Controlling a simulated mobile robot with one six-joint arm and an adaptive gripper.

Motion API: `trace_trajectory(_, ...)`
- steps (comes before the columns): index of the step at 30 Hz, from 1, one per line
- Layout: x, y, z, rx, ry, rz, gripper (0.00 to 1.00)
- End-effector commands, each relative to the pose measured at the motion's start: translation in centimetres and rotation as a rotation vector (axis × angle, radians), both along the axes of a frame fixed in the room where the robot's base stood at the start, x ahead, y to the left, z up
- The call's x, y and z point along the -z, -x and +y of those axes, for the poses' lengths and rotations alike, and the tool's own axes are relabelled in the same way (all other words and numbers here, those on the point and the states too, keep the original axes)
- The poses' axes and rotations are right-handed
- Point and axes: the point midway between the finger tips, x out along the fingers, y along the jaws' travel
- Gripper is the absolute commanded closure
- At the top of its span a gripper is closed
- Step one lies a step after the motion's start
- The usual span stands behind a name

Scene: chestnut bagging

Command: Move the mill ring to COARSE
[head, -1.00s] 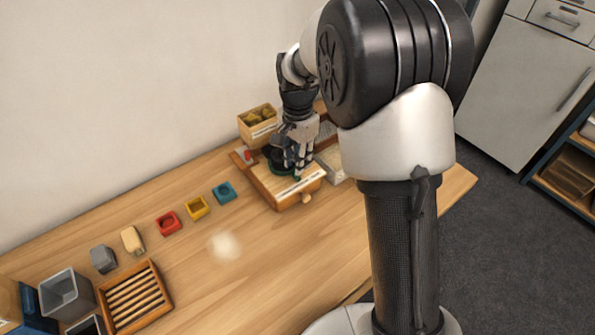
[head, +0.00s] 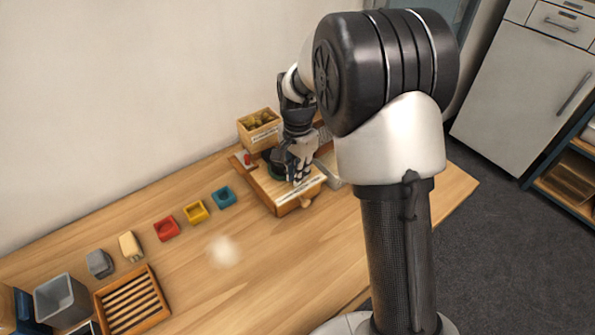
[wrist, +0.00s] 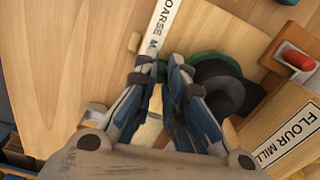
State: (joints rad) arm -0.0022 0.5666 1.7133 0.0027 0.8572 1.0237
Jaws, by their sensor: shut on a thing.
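The flour mill is a wooden box (head: 274,193) on the table in the head view, with a white scale strip along its front top edge. The green mill ring (wrist: 215,62) circles a black round part (wrist: 217,84), just right of my fingers. My gripper (wrist: 168,72) is shut on the mill ring, with a bit of green between the fingertips beside the strip. The held part is mostly hidden. My gripper also shows over the mill in the head view (head: 299,178).
A red switch (wrist: 298,59) and a "FLOUR MILL" label (wrist: 288,136) sit on the right in the wrist view. A wooden box of chestnuts (head: 259,130) stands behind the mill. Small coloured trays and a slatted rack (head: 131,301) lie left; the table's front middle is clear.

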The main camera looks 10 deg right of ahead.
Motion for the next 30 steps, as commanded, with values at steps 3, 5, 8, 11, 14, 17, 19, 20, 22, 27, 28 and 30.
trace_trajectory(3, 0.0, 0.0, 0.0, 0.0, 0.001, 0.001, 1.0)
trace_trajectory(5, 0.0, 0.0, 0.0, 0.0, 0.001, 0.001, 1.0)
trace_trajectory(8, 0.0, 0.0, 0.0, 0.0, 0.001, 0.001, 1.0)
trace_trajectory(11, 0.0, 0.0, 0.0, 0.0, 0.001, 0.001, 1.0)
trace_trajectory(14, 0.0, 0.0, 0.0, 0.0, 0.001, 0.001, 1.0)
trace_trajectory(17, 0.0, 0.0, 0.0, 0.008, 0.0, 0.001, 1.0)
trace_trajectory(19, -0.1, 0.1, 0.1, 0.022, 0.0, 0.001, 1.0)
trace_trajectory(20, -0.1, 0.1, 0.2, 0.03, 0.0, 0.001, 1.0)
trace_trajectory(22, -0.1, 0.2, 0.4, 0.056, 0.0, 0.001, 1.0)
trace_trajectory(27, -0.2, 0.3, 1.1, 0.156, 0.0, 0.001, 1.0)
trace_trajectory(28, -0.2, 0.4, 1.2, 0.177, 0.0, 0.001, 1.0)
trace_trajectory(30, -0.2, 0.4, 1.6, 0.228, -0.001, 0.0, 1.0)
